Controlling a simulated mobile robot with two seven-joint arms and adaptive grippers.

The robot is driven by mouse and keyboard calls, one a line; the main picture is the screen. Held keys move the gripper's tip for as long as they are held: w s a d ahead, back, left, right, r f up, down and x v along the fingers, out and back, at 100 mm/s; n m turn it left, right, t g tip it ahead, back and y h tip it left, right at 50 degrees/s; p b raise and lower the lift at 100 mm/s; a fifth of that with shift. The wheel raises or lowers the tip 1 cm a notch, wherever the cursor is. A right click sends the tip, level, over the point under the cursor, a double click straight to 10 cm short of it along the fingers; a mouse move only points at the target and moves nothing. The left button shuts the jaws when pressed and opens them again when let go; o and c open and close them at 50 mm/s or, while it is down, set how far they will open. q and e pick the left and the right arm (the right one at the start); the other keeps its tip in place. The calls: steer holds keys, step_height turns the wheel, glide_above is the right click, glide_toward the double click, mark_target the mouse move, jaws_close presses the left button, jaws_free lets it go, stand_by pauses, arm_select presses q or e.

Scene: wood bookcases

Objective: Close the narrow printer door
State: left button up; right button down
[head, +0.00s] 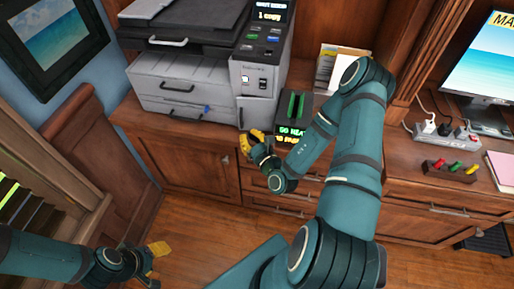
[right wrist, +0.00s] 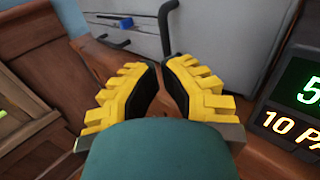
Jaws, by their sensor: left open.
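The printer (head: 185,85) stands on the wood cabinet at the back, with the control panel at its upper right. Its narrow light-grey door (head: 256,110) is at the front right, below the control panel; I cannot tell how far it stands open. My right gripper (head: 250,143) is low in front of the narrow door. In the right wrist view its yellow fingers (right wrist: 161,66) nearly meet at the tips, with nothing visible between them, below a dark upright edge on the printer front. My left gripper (head: 156,265) is open and empty, low at the left above the floor.
A black box with green lettering (head: 291,133) stands right of my right gripper. A power strip (head: 447,135), colored items (head: 448,167) and a monitor (head: 490,60) are on the right counter. A wood panel (head: 85,140) stands at the left.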

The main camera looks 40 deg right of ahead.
mark_target(255, 119)
arm_select(q)
steer(key=shift+s+f+b, duration=0.1)
steer(key=shift+f+b, duration=0.2)
steer(key=shift+f, duration=0.05)
arm_select(e)
steer(key=shift+w+d, duration=0.2)
steer(key=shift+w, duration=1.9)
